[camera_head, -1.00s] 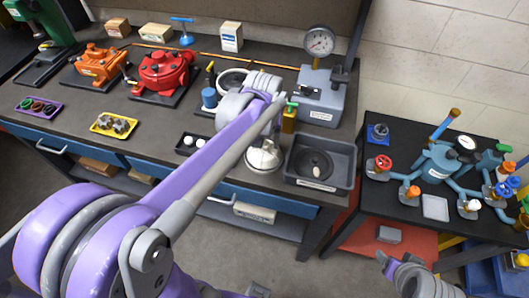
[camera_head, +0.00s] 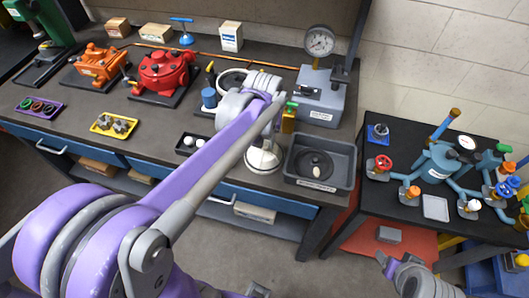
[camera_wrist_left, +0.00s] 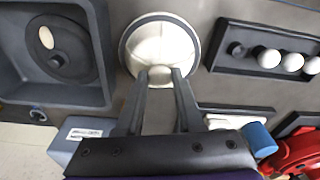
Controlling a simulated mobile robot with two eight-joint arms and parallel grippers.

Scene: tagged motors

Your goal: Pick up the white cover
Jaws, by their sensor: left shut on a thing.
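The white cover (camera_head: 262,158) is a round dome with a knob, near the front edge of the workbench. It also shows in the left wrist view (camera_wrist_left: 160,42), with a dark rim around it. My left gripper (camera_wrist_left: 161,76) is shut on the cover's knob, one finger on each side. In the head view the left arm hides part of the cover and the fingertips. Whether the cover is clear of the surface below is hard to tell. Part of my right arm shows at the bottom right of the head view, near the right gripper (camera_head: 386,262); its jaws are unclear.
A grey bin (camera_head: 343,181) with a dark round part and a white oval stands right of the cover. A black tray (camera_head: 183,151) with white balls lies to the left. A gauge device (camera_head: 320,95) stands behind. A side table (camera_head: 385,205) holds a blue valve assembly.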

